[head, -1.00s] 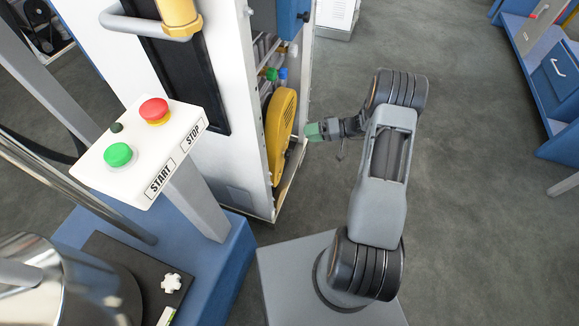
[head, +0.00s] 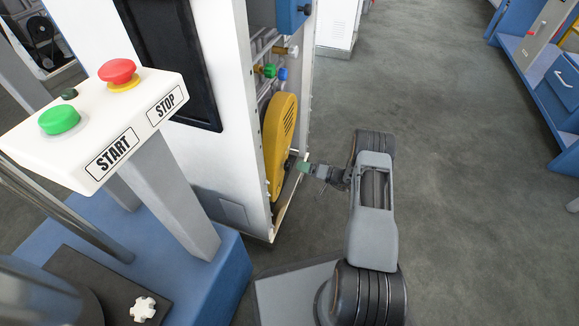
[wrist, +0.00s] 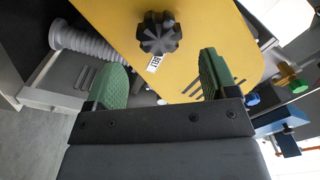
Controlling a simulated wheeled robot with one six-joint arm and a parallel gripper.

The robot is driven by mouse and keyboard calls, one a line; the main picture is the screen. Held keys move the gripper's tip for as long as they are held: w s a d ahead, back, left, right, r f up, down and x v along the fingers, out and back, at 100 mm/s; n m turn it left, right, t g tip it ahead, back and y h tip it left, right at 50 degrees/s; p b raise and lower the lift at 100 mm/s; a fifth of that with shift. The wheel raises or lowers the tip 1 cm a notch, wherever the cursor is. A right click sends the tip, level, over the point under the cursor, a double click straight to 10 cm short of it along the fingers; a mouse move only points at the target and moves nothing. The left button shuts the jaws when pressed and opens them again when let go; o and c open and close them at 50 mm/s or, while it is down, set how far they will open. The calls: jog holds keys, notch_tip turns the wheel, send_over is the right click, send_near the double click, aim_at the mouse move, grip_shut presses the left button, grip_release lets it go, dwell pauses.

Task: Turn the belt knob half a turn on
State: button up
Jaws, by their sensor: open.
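The belt knob (wrist: 159,33) is a dark lobed knob on a yellow cover, with a small white label reading BELT beside it in the wrist view. The yellow cover (head: 281,140) shows edge-on in the open side of the white cabinet in the head view. My gripper (wrist: 160,80) is open, its two green fingers spread wide, with nothing between them. The knob lies ahead of the gap between the fingers, apart from both. In the head view my gripper (head: 303,167) is close to the lower part of the cover; the knob is hard to make out there.
Small green (head: 270,71) and blue (head: 283,73) knobs sit above the cover. A ribbed grey hose (wrist: 85,40) runs beside it in the wrist view. The START/STOP panel (head: 110,120) stands at left. The floor right of my arm is clear.

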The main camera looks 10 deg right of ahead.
aim_at(291, 164)
jog(key=shift+b+x, duration=0.75)
jog(key=shift+x, duration=2.25)
jog(key=c, duration=0.9)
jog(key=shift+m, duration=0.3)
